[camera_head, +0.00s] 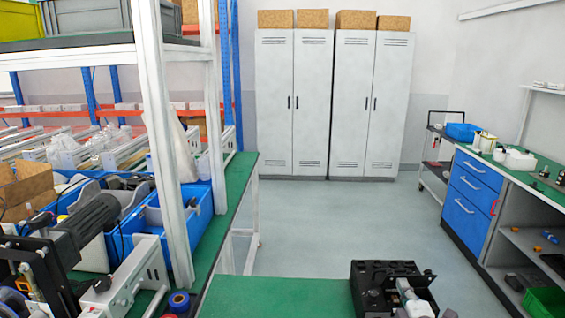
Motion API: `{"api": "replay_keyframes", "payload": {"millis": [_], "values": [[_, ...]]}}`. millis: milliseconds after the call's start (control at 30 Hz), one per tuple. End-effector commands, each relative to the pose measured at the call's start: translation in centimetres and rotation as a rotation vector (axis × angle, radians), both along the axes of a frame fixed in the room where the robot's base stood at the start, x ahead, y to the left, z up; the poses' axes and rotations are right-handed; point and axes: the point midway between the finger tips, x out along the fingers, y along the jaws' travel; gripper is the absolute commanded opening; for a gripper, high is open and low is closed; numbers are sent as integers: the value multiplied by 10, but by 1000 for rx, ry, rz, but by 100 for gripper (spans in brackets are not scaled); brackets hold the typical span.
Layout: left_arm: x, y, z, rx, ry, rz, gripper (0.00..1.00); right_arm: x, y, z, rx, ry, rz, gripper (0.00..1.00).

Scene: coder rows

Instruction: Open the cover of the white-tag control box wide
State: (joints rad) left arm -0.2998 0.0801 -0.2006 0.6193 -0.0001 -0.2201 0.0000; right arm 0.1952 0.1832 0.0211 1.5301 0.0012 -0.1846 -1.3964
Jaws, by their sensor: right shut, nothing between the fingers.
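My right gripper (404,287) is at the bottom edge, right of centre, in front of a black piece of equipment (372,272) at the end of the green bench. The gripper is small and partly cut off by the frame, and its fingers are shut with nothing between them. I cannot make out a control box with a white tag or its cover, so I cannot tell how the cover stands. My left gripper is not in view.
Machines with a dark motor (88,222) and blue bins (190,212) crowd the left bench under a white post frame (160,130). Lockers (333,100) stand at the back. A blue drawer cabinet (470,205) is at right. The middle floor (330,220) is clear.

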Motion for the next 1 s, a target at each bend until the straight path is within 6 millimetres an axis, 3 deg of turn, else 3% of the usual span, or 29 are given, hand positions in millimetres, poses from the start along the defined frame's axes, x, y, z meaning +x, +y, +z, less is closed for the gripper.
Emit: {"api": "replay_keyframes", "payload": {"millis": [867,1000], "values": [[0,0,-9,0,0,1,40,26,-2,6,0,-1,0,0],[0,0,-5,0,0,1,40,21,-1,6,0,2,0,0]]}}
